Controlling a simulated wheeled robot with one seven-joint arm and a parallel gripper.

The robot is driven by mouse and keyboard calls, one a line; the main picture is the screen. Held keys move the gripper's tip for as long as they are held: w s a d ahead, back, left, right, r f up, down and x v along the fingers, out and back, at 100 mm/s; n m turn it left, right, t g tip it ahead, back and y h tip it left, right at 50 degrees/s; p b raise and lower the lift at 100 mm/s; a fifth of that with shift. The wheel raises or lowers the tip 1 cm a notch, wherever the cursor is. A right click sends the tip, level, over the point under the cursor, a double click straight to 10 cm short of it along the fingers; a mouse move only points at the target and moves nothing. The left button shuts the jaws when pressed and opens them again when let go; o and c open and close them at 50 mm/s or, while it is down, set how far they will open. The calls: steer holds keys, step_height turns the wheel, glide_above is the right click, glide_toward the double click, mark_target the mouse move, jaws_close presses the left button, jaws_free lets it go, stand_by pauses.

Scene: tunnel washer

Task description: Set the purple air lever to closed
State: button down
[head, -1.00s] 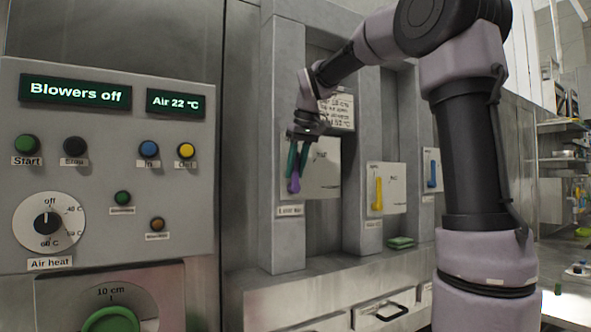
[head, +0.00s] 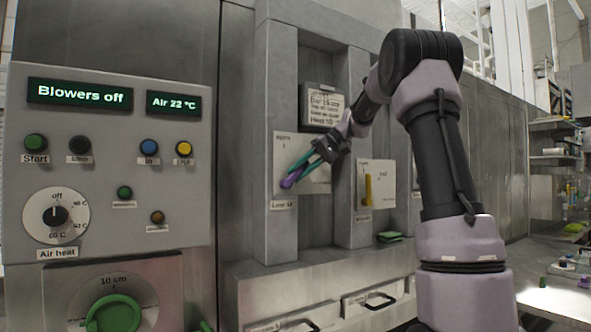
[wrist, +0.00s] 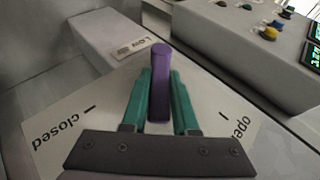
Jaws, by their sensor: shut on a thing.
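The purple air lever (head: 290,180) is on a pale plate (head: 318,186) in the left bay of the grey panel. It slants up to the right in the head view. My gripper (head: 300,168) reaches in from the right, its teal fingers shut on the lever. In the wrist view the lever (wrist: 160,85) stands between the two fingers. There the word "closed" (wrist: 57,127) is on the left of the plate and "open" (wrist: 237,127) on the right, both upside down. The lever's pivot is hidden by my gripper.
A yellow lever (head: 368,190) on its own plate is to the right, near my arm. A control panel (head: 110,235) with buttons and dials stands at the left. A grey pillar (head: 275,110) borders the left bay.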

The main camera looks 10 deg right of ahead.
steer(key=shift+w+d+f+m+y, duration=0.1)
steer(key=shift+d+f+m+y, duration=0.3)
steer(key=shift+y, duration=0.95)
steer(key=shift+w+d+f+m+y, duration=0.15)
steer(key=shift+f+m+y, duration=0.3)
steer(key=shift+f+y, duration=0.7)
steer(key=shift+d+f+m+y, duration=0.25)
steer(key=shift+f+m+y, duration=0.2)
steer(key=shift+y, duration=1.15)
steer(key=c, duration=0.7)
jaws_free()
steer(key=d, duration=0.7)
steer(key=s+d, duration=0.1)
steer(key=d, duration=0.2)
steer(key=shift+d+f, duration=0.1)
steer(key=shift+d, duration=0.3)
steer(key=shift+a+g, duration=0.1)
steer(key=shift+g, duration=0.3)
